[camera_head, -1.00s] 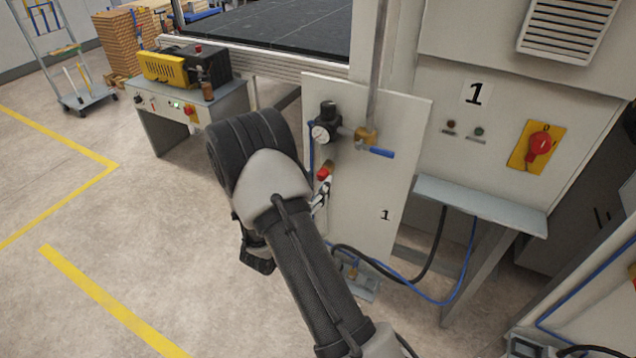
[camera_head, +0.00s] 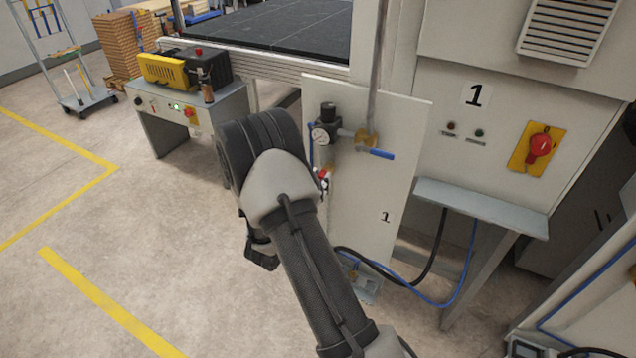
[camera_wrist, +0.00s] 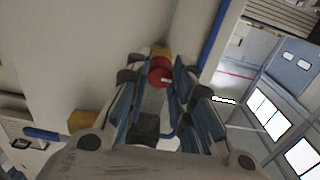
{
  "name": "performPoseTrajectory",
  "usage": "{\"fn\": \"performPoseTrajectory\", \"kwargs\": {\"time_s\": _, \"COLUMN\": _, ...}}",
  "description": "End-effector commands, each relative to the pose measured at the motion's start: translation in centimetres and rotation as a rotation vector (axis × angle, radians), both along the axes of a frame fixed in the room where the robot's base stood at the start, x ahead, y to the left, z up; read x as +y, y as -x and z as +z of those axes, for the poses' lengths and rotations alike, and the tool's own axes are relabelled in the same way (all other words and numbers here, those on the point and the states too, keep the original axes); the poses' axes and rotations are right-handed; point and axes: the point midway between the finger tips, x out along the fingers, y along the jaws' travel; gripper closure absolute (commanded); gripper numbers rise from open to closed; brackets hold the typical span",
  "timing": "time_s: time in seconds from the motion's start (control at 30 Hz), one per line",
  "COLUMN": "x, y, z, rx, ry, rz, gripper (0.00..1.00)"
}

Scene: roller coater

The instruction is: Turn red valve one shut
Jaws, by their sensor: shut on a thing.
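The red valve (camera_head: 322,174) is a small red knob on the left side of the white panel marked 1 (camera_head: 385,190). My arm and gripper (camera_head: 325,184) partly hide it in the head view. In the wrist view the red knob (camera_wrist: 160,70) sits between the tips of my gripper (camera_wrist: 159,78), with a finger on each side. My gripper is shut on the red valve. The knob's exact turn angle cannot be told.
A red rotary switch on a yellow plate (camera_head: 540,146) is on the cabinet to the right. Hoses (camera_head: 432,292) hang below.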

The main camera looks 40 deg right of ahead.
Motion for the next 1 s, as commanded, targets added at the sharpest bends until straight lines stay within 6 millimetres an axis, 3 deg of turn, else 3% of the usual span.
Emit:
{"fn": "performPoseTrajectory", "kwargs": {"time_s": 0.13, "x": 0.01, "y": 0.0, "z": -0.02, "rx": 0.0, "ry": 0.0, "rz": 0.0, "gripper": 1.0}}
{"fn": "performPoseTrajectory", "kwargs": {"time_s": 0.57, "x": 0.01, "y": 0.02, "z": -0.24, "rx": -0.077, "ry": -0.032, "rz": 0.0, "gripper": 1.0}}
{"fn": "performPoseTrajectory", "kwargs": {"time_s": 1.0, "x": 0.02, "y": -0.02, "z": -0.44, "rx": -0.419, "ry": -0.172, "rz": 0.001, "gripper": 1.0}}
